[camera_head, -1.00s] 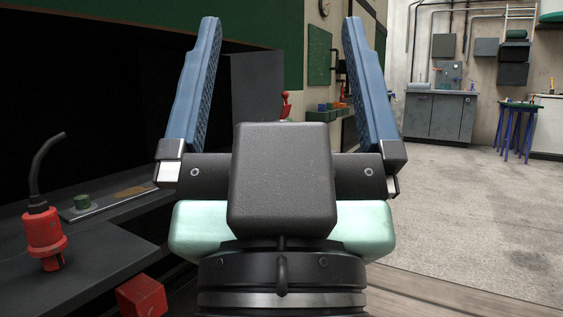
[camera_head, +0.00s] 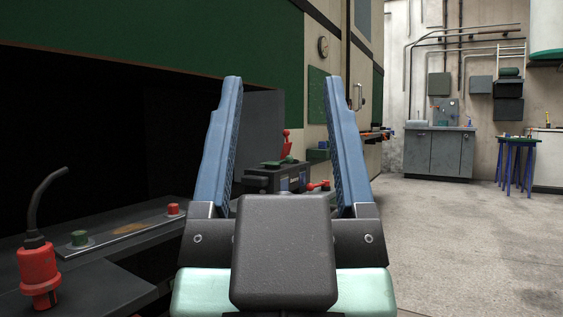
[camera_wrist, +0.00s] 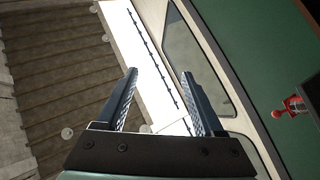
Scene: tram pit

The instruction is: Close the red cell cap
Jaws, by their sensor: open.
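A dark box (camera_head: 262,181) stands beyond my gripper, seen between and beside the fingers. A small red upright piece (camera_head: 286,143) stands on it, beside a flat dark green piece (camera_head: 274,163). The red piece may be the raised red cell cap; it is too small to be sure. My gripper (camera_head: 286,80) is open and empty, its two blue fingers pointing up and apart in the head view. It does not touch the box. The wrist view shows the open fingers (camera_wrist: 163,72) and a red fitting (camera_wrist: 292,106) at the right; I cannot tell which part that is.
A red handle (camera_head: 318,185) lies right of the box. Open concrete floor (camera_head: 450,230) is at right.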

